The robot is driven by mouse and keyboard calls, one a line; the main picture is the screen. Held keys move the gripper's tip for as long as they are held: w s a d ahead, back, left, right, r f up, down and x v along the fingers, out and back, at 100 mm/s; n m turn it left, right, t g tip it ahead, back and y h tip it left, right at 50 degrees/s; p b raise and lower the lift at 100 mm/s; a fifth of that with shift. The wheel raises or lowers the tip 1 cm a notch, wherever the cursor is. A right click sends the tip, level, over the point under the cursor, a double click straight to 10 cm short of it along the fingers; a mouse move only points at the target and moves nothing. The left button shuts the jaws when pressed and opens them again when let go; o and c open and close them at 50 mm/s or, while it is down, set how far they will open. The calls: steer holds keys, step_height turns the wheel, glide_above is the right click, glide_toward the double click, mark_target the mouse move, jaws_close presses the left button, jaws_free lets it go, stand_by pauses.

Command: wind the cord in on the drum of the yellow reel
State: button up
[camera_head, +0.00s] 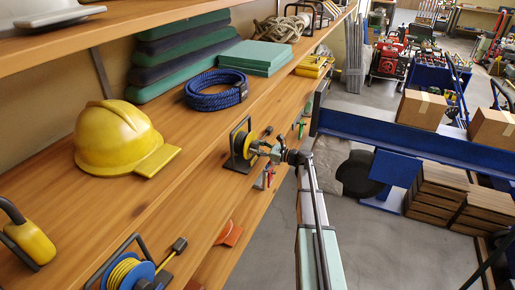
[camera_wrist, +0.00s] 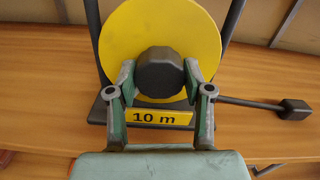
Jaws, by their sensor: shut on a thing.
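The yellow reel stands on the wooden shelf in a dark frame. Its round yellow face (camera_wrist: 160,22) fills the top middle of the wrist view, with a dark knob (camera_wrist: 160,70) at its centre and a "10 m" label (camera_wrist: 160,118) below. A short dark cord (camera_wrist: 250,103) runs out to the right and ends in a dark block (camera_wrist: 294,109). My gripper (camera_wrist: 159,80) is shut on the knob, one finger on each side. In the head view the reel (camera_head: 241,144) is at the shelf's front edge, with my gripper (camera_head: 262,148) against it. The drum behind the face is hidden.
A blue reel (camera_head: 140,275) with yellow cord stands nearer on the shelf. A yellow helmet (camera_head: 115,137) and a coiled blue rope (camera_head: 215,93) lie left of and behind the yellow reel. A blue beam (camera_head: 400,133) crosses to the right of my arm.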

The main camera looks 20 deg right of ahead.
steer(key=o, duration=1.2)
steer(key=shift+c, duration=0.2)
steer(key=v, duration=1.2)
